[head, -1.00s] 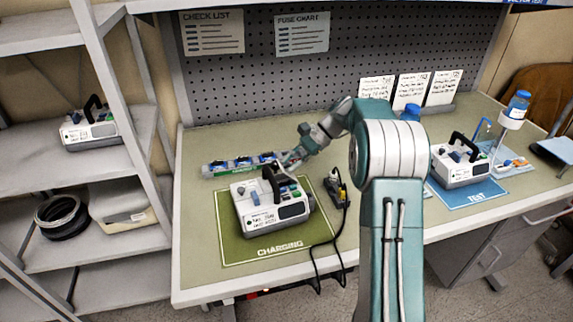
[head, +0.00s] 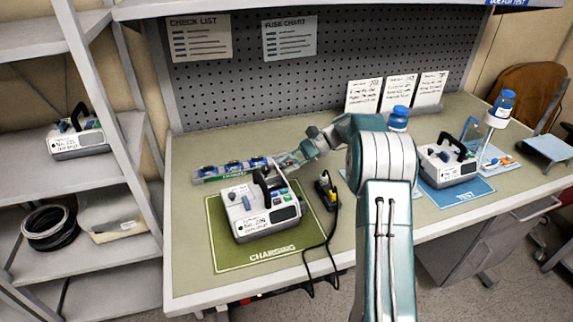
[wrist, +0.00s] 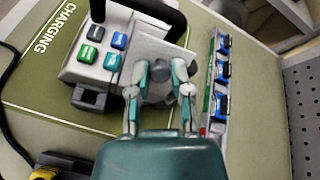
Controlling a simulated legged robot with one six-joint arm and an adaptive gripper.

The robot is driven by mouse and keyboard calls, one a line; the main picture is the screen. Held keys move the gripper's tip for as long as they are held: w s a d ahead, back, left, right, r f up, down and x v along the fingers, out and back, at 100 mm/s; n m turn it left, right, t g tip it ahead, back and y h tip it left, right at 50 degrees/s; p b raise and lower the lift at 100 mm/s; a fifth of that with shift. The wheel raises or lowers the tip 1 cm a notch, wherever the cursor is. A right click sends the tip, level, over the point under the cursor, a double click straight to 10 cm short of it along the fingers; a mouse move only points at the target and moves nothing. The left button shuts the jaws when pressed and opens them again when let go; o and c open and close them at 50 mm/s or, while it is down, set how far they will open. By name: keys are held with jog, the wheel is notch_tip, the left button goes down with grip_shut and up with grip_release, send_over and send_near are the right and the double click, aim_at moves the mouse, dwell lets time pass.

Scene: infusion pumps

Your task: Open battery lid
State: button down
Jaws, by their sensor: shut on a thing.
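A white infusion pump (head: 262,212) with a black handle sits on the green CHARGING mat (head: 228,258). My gripper (head: 284,165) is at the pump's back right side, behind the handle. In the wrist view my gripper (wrist: 161,76) has its two fingers closed in on a pale grey panel, which looks like the battery lid (wrist: 152,50), at the pump's end. The fingers partly cover the lid's edge. I cannot tell exactly how far the lid is swung. The pump's green and blue buttons (wrist: 105,48) show beside it.
A charging strip with several blue batteries (head: 232,166) lies close behind the pump. A black-and-yellow device (head: 327,190) with a cable is to its right. Another pump (head: 447,163) stands on the blue TEST mat (head: 458,194). A pegboard (head: 260,85) closes off the back.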

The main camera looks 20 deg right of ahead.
jog(key=c, duration=0.5)
grip_release()
jog(key=shift+f, duration=0.35)
jog(key=shift+c, duration=0.2)
jog(key=shift+d+r, duration=0.1)
jog(key=shift+r, duration=0.05)
jog(key=v, duration=1.2)
